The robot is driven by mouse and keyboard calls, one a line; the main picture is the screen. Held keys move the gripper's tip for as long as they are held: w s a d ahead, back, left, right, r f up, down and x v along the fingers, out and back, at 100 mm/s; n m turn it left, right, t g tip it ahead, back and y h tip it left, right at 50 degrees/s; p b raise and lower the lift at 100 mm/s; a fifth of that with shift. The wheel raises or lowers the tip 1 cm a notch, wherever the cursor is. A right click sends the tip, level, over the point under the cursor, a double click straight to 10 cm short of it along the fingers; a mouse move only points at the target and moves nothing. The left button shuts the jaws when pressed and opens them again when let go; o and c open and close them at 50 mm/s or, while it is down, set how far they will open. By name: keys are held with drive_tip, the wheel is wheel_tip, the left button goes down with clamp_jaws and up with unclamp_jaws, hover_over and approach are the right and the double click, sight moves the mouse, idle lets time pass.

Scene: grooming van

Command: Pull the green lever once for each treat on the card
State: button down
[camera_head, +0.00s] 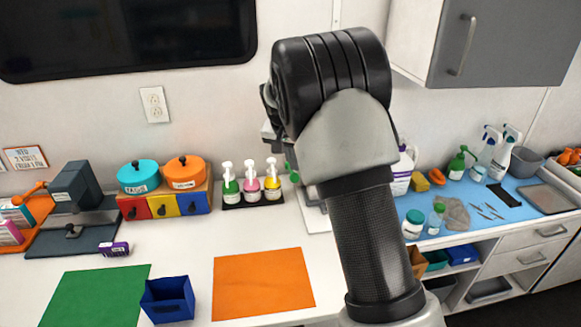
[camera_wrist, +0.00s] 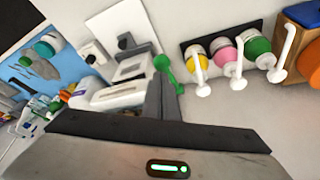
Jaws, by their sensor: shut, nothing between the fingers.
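The green lever (camera_wrist: 163,63) shows in the wrist view, with a round knob and a short stem, beside a white and grey dispenser (camera_wrist: 125,95). In the head view my arm hides most of the dispenser, and only a sliver of green shows beside it. My gripper (camera_wrist: 163,82) is shut and empty, its fingertips just at the lever; I cannot tell whether they touch it. In the head view my gripper is hidden behind my arm. A small orange-edged card (camera_head: 25,158) is on the wall at the far left; its print is too small to read surely.
Pump bottles (camera_head: 252,184) in a dark tray stand left of the dispenser. Teal (camera_head: 139,178) and orange (camera_head: 186,173) pots sit on colored drawers. Green (camera_head: 97,296) and orange (camera_head: 262,285) mats and a blue bin (camera_head: 167,299) lie in front. A blue mat (camera_head: 470,225) with bottles is right.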

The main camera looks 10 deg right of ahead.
drive_tip(key=shift+r+p, duration=1.65)
drive_tip(key=shift+r, duration=0.9)
